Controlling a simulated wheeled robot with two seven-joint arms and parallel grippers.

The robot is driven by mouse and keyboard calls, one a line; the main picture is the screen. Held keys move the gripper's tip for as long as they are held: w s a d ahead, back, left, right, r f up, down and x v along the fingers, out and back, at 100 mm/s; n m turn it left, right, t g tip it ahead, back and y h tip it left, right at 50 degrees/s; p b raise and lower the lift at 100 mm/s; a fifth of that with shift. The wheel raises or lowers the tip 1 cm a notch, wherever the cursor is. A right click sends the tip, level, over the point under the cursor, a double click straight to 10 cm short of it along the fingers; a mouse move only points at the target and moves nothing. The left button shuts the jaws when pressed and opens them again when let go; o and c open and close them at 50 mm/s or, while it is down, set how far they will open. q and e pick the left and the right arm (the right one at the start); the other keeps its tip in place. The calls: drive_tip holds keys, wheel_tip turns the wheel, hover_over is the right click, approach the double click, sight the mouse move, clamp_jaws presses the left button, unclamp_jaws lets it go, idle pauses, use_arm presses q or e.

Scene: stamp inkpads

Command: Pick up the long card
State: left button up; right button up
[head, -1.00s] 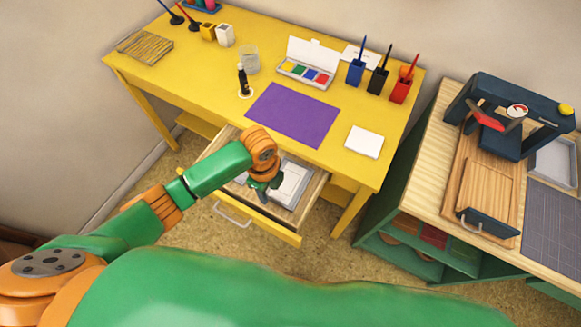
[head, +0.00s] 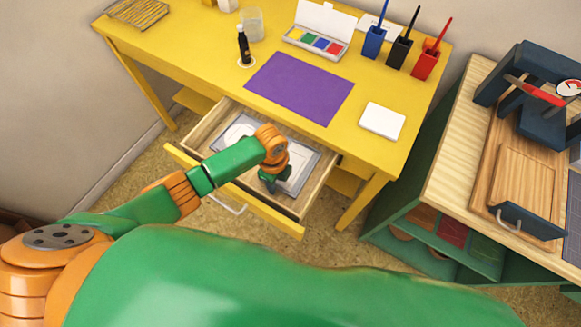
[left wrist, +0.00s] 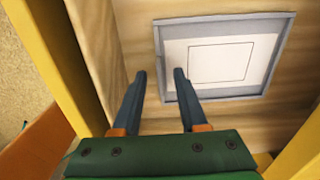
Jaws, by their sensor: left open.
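In the left wrist view a pale card (left wrist: 222,62) with a thin dark square outline lies inside a grey-rimmed tray (left wrist: 225,19) in the open drawer (head: 187,152). The card also shows in the head view (head: 298,177), partly hidden by my arm. I cannot tell for sure whether it is the long card. My left gripper (left wrist: 160,74) is open and empty, with its fingers pointing into the drawer beside the tray's left side. It also shows in the head view (head: 270,183) over the drawer. My right gripper is out of view.
The yellow desk (head: 207,70) above the drawer holds a purple mat (head: 299,88), a white block (head: 382,121), a paint box (head: 314,44) and brush cups. A bench with a press (head: 545,105) stands to the right. The drawer walls surround my gripper closely.

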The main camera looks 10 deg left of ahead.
use_arm(q)
drive_tip(key=shift+f, duration=0.5)
clamp_jaws()
idle(1.0)
